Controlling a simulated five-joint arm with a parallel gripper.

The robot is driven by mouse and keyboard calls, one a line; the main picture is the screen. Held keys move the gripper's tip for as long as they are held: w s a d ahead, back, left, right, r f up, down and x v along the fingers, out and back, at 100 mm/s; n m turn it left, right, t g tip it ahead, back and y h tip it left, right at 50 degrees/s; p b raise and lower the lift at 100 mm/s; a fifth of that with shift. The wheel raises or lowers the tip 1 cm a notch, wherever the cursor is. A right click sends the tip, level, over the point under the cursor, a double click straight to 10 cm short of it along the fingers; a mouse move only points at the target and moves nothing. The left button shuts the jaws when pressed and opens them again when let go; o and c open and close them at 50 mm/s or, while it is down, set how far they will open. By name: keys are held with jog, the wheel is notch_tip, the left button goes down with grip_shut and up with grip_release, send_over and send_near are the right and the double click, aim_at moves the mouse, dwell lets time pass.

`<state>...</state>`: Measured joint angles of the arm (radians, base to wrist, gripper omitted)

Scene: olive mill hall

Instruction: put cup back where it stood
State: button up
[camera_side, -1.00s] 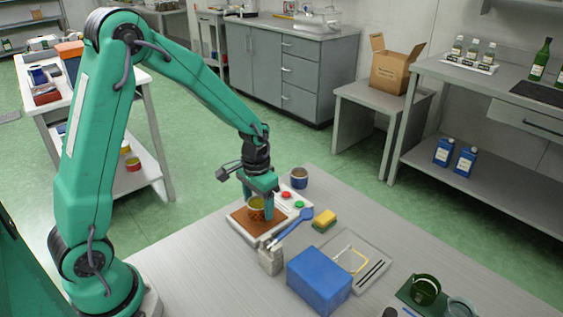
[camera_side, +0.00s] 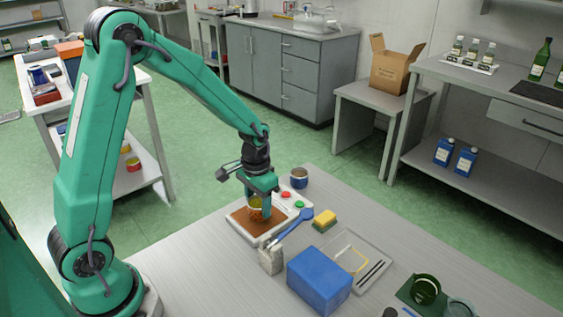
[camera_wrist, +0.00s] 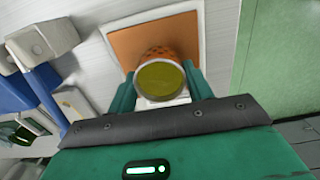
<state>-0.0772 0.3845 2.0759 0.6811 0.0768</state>
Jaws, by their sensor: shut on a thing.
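The cup (camera_side: 255,214) is orange with a dark pattern and holds a yellow-green liquid. My gripper (camera_side: 259,206) is shut on it, with a finger on either side. In the wrist view the cup (camera_wrist: 160,76) sits between my green fingers, its open top facing the camera. My fingers hide part of the cup.
A blue box (camera_side: 318,280), a yellow sponge (camera_side: 323,220) and a clear tray (camera_side: 372,256) are to the right. A blue-banded cup (camera_side: 299,178) stands behind.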

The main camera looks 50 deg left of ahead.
jog(key=shift+r, duration=0.1)
notch_tip(320, 180, up, 6)
jog(key=shift+r, duration=0.2)
dwell(0.8)
jog(key=w+d+f, duration=0.1)
jog(key=w+d, duration=0.1)
jog(key=w, duration=0.8)
jog(key=w+d+f, duration=0.2)
jog(key=w, duration=0.8)
jog(key=shift+f, duration=0.25)
jog(key=shift+s+d+f, duration=0.1)
jog(key=shift+f, duration=2.5)
jog(key=shift+f, duration=0.35)
